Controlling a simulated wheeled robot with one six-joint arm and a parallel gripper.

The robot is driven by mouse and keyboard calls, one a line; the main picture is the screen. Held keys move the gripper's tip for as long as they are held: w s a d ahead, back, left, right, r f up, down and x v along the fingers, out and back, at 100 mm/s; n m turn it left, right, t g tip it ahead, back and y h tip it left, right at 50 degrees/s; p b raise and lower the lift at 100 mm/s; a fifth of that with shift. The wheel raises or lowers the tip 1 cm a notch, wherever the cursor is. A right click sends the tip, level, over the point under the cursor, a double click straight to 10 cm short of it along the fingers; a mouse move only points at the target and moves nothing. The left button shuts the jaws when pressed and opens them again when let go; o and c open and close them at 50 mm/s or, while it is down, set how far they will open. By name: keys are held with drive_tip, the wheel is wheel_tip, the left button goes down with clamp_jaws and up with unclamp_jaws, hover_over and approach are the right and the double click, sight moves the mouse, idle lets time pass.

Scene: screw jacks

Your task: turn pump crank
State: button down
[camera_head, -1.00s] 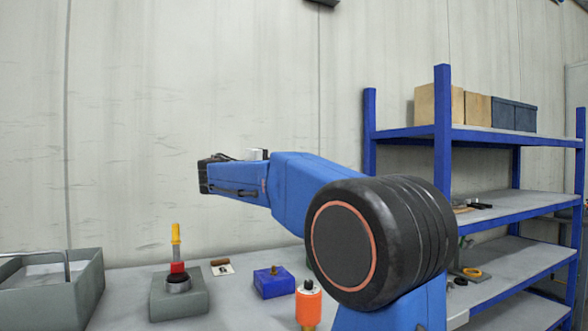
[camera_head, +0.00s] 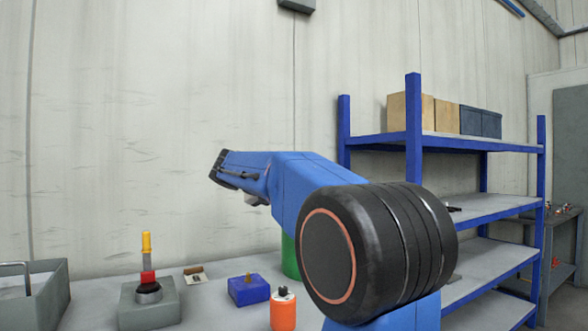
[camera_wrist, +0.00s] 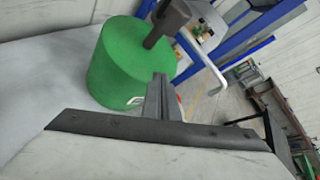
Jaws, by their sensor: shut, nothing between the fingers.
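The wrist view shows a green drum (camera_wrist: 125,65) with a dark hub (camera_wrist: 168,20) on it. A pale bent crank rod (camera_wrist: 202,62) shows to the right of the hub. I take these for the pump and its crank. My gripper (camera_wrist: 161,82) shows as a grey finger shape in front of the drum, below the hub. It is shut and empty, with the crank up and to its right; I cannot tell whether it touches the drum. In the head view the green drum (camera_head: 290,257) stands on the bench, partly hidden by my arm, and the crank is not visible.
On the bench (camera_head: 207,313) stand a grey block with a red and yellow lever (camera_head: 147,260), a blue block (camera_head: 249,290) and an orange cylinder (camera_head: 283,312). A grey tray (camera_head: 58,297) is at left. Blue shelving (camera_head: 414,145) stands at right.

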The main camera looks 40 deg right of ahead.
drive_tip(key=s+d+f+m+t+y, duration=0.1)
drive_tip(key=s+f+m+y, duration=0.25)
drive_tip(key=m, duration=0.55)
drive_tip(key=s+d+f+m+t+y, duration=0.15)
drive_tip(key=m+y, duration=0.25)
drive_tip(key=m, duration=0.5)
drive_tip(key=s+r+m+t+y, duration=0.3)
drive_tip(key=r+m+t, duration=0.8)
drive_tip(key=r+m, duration=1.3)
drive_tip(key=w+d+f+m, duration=0.2)
drive_tip(key=w+f, duration=0.2)
drive_tip(key=w, duration=0.2)
drive_tip(key=w+d+f+m+h, duration=0.1)
drive_tip(key=w+f+m, duration=0.1)
drive_tip(key=w, duration=0.4)
drive_tip(key=shift+d+f, duration=0.4)
drive_tip(key=shift+f, duration=0.45)
